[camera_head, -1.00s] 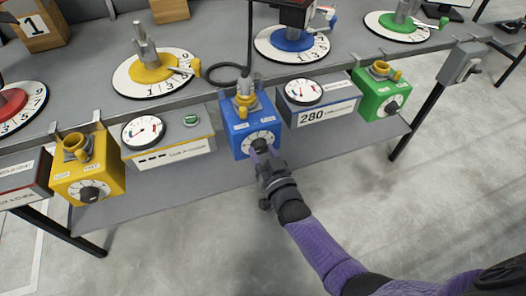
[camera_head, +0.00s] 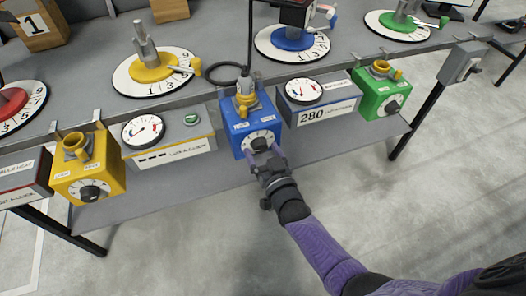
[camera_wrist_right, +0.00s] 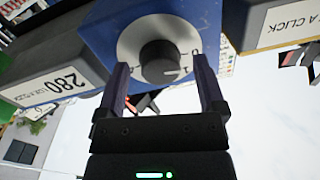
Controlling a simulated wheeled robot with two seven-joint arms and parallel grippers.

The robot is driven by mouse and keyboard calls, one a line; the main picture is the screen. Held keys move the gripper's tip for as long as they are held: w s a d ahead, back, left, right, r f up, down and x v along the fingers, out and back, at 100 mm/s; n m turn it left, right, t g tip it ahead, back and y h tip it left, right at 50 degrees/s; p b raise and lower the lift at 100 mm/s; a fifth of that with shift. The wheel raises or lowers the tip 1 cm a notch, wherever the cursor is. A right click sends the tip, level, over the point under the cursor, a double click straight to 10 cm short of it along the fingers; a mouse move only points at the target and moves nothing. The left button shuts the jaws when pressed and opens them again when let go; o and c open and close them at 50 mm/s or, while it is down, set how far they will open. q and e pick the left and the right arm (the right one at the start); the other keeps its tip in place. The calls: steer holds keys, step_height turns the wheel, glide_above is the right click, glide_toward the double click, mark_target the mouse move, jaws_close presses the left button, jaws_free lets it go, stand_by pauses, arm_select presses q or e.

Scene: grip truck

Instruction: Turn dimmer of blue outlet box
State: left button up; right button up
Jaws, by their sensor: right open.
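The blue outlet box (camera_head: 242,120) hangs at the table's front edge, with a cable plugged into its top. Its black dimmer knob (camera_head: 259,143) sits on a white dial on the front face. In the right wrist view, the knob (camera_wrist_right: 158,60) has a white mark pointing near the 1, and the blue box (camera_wrist_right: 105,32) is behind it. My right gripper (camera_head: 264,152) is in front of the dial, open, its two purple fingers on either side of the knob with visible gaps. In the wrist view my right gripper (camera_wrist_right: 161,75) holds nothing. My left gripper is not visible.
A yellow outlet box (camera_head: 112,178) and a green outlet box (camera_head: 371,104) hang along the same edge. Grey meter boxes flank the blue one; the right meter box (camera_head: 318,106) reads 280. The floor in front of the table is clear.

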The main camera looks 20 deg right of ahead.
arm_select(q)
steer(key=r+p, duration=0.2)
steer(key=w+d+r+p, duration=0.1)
arm_select(e)
steer(key=s, duration=0.9)
steer(key=shift+s+d, duration=0.4)
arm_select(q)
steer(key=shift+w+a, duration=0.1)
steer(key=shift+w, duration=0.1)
arm_select(e)
steer(key=shift+f, duration=0.1)
